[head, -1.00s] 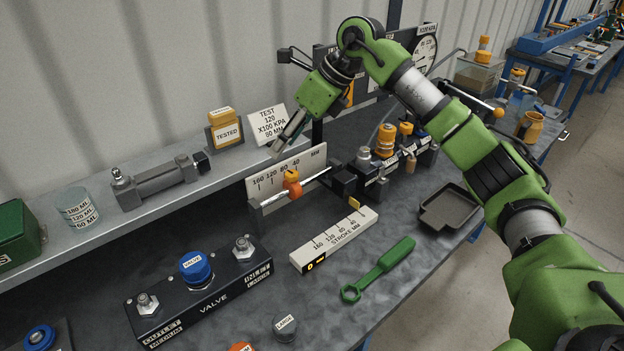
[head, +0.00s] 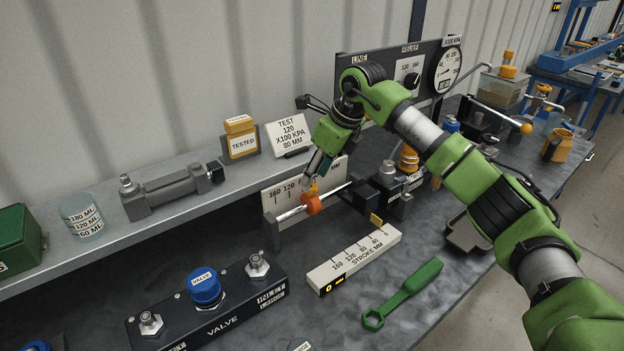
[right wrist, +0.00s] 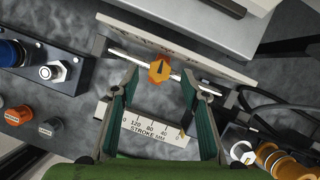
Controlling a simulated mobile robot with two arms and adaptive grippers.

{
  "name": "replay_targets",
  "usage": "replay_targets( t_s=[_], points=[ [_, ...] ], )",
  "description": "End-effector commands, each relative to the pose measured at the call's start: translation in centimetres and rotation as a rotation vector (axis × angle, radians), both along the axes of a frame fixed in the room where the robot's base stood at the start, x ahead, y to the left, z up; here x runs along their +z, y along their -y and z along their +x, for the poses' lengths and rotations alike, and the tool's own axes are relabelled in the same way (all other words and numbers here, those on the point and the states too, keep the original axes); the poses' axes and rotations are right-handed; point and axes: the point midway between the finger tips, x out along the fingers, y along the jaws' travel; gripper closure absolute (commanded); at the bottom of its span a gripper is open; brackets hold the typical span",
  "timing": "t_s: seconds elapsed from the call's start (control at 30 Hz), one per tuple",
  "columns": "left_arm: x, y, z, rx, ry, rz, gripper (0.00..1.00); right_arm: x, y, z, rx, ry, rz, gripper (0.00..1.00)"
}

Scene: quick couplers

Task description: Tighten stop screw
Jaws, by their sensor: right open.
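The orange stop screw (head: 312,203) sits on the steel rod (head: 290,213) in front of the white 160–40 mm scale plate (head: 274,198). My right gripper (head: 314,178) points down just above the stop screw. In the right wrist view the orange screw head (right wrist: 160,71) with a dark pointer mark shows between the tips of my two spread fingers. The fingers look clear of it on both sides; I cannot tell how far they reach down. My left gripper is not in view.
The stroke gauge (head: 355,262) reading 0 and a green wrench (head: 402,294) lie in front. The valve block (head: 218,310) stands front left. Fittings (head: 390,185) and a black tray (head: 468,234) are on the right. The shelf (head: 170,220) with a TEST card (head: 288,137) runs behind.

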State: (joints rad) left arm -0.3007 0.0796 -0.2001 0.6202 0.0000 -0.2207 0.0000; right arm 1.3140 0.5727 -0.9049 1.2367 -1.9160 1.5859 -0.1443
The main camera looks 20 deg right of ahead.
Motion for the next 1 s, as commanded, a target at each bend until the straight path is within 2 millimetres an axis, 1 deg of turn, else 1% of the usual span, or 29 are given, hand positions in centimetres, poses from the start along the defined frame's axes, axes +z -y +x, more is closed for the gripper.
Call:
replay_targets(
  t_s=[0.03,0.1,0.2,0.37,0.57,0.6,0.67,0.7,0.73,0.77,1.0],
  points=[
    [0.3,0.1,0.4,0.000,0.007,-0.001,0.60,-0.8,-0.2,0.1,-0.001,-0.004,0.000,0.58],
    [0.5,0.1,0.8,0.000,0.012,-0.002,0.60,-1.6,-0.4,0.5,-0.001,-0.002,0.001,0.58],
    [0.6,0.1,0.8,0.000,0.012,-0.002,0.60,-2.5,-0.6,0.8,0.000,-0.001,0.001,0.58],
    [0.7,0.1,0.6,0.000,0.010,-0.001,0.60,-3.1,-0.7,1.0,0.000,0.000,0.000,0.58],
    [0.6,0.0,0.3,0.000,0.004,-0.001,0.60,-3.1,-0.7,1.0,0.000,0.000,0.000,0.58],
    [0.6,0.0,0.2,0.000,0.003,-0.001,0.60,-3.1,-0.7,1.0,0.000,0.000,0.000,0.61],
    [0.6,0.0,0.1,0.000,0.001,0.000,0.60,-3.1,-0.7,1.0,0.000,0.000,0.000,0.77],
    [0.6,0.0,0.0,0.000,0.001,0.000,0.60,-3.1,-0.7,1.0,0.000,0.000,0.000,0.87],
    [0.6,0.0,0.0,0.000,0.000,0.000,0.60,-3.1,-0.7,1.0,0.000,0.000,0.000,0.95],
    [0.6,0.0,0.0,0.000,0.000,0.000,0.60,-3.1,-0.7,1.0,0.000,0.000,0.000,0.97],
    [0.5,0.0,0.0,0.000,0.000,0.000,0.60,-3.1,-0.8,1.0,-0.011,0.001,0.001,0.97]
  ],
)
